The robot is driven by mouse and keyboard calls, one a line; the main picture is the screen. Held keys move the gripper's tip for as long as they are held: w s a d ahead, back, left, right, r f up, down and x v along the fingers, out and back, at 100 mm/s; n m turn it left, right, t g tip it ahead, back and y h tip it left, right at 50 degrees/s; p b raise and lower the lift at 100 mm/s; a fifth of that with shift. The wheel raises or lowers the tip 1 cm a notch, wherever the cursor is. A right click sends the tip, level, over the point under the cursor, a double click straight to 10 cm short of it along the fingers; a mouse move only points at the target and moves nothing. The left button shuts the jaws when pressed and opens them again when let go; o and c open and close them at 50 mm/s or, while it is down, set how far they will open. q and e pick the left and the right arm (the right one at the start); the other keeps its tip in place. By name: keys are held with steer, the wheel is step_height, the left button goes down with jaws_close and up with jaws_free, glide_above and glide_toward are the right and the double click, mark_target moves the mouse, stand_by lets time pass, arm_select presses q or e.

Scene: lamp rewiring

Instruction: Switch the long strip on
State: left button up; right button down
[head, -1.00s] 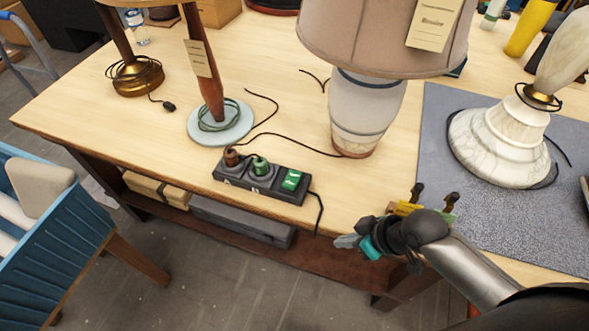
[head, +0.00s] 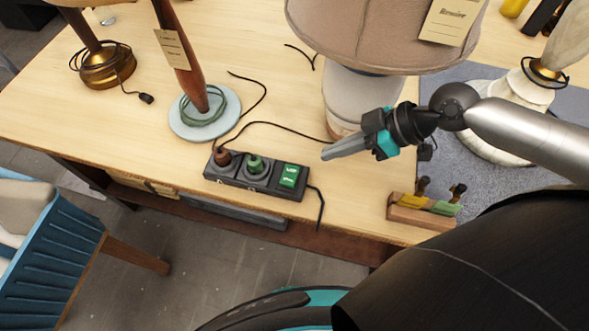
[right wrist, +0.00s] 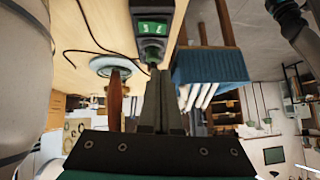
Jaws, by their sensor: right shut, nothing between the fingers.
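The long strip (head: 234,181) is a dark power strip lying near the table's front edge. It holds a brown plug (head: 222,157) and a green plug (head: 254,164). A green rocker switch (head: 290,175) is at its right end; I cannot tell its position. The switch also shows in the right wrist view (right wrist: 153,28), ahead of my fingers. My right gripper (head: 325,155) is shut and empty, above the table to the right of the switch and apart from it. My left gripper is not in view.
A large lamp with a pinkish shade (head: 375,32) stands behind my right gripper. A lamp on a pale blue base (head: 180,123) and a brass lamp (head: 104,67) stand left. A wooden block with tools (head: 420,214) sits at the front edge. Black cords cross the table.

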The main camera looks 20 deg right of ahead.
glide_above(287, 182)
steer(key=d, duration=0.3)
steer(key=f, duration=0.6)
steer(key=shift+s+a+f, duration=0.2)
steer(key=shift+f, duration=0.1)
steer(key=f, duration=0.1)
steer(key=f+b, duration=0.1)
steer(key=f, duration=0.1)
steer(key=shift+s+a+f, duration=0.1)
steer(key=shift+a+f, duration=0.1)
steer(key=shift+a, duration=0.15)
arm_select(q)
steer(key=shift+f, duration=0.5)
arm_select(e)
steer(key=shift+f, duration=0.55)
steer(key=shift+s+f+b, duration=0.2)
steer(key=shift+f+b, duration=0.1)
steer(key=shift+f, duration=0.15)
steer(key=shift+r, duration=0.1)
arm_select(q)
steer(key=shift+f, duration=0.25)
arm_select(e)
steer(key=shift+w, duration=0.1)
